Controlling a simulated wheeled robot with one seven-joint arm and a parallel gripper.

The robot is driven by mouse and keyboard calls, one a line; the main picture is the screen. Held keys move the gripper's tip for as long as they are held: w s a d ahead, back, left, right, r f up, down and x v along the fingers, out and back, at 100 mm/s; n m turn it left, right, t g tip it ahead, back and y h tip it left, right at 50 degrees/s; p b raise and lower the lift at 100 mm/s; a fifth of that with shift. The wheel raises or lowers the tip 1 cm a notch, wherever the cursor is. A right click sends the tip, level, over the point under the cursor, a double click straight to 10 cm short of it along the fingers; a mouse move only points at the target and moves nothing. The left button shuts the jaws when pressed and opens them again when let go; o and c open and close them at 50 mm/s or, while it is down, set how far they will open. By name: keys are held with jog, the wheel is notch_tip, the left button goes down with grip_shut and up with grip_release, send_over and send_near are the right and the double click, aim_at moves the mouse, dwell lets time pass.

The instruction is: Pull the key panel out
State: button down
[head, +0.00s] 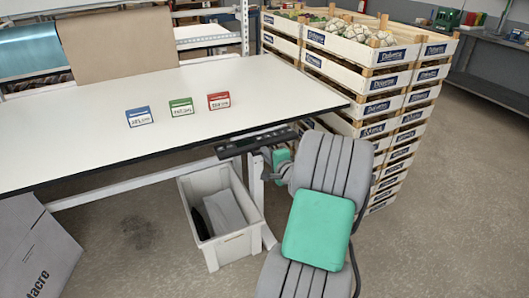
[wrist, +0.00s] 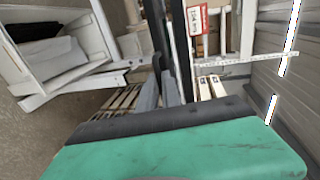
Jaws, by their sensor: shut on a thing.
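The key panel (head: 250,144) is a dark, narrow strip at the front edge of the white table (head: 90,150), below the tabletop. It stands out from under the edge. In the wrist view a long dark bar (wrist: 181,45), which looks like the panel, runs away from the fingers. My gripper (wrist: 163,94) is shut on it, with one grey finger on each side. In the head view my arm reaches in from the lower right, and its wrist partly hides the grip.
A white bin (head: 220,217) with dark and grey things inside stands on the floor below the panel. Blue, green and red cards (head: 219,101) stand on the table.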

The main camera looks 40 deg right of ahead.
jog(key=c, duration=1.8)
grip_release()
jog(key=shift+c, duration=0.2)
jog(key=v, duration=0.7)
jog(key=shift+s+b, duration=0.3)
jog(key=shift+a+r, duration=0.1)
jog(key=shift+a, duration=0.05)
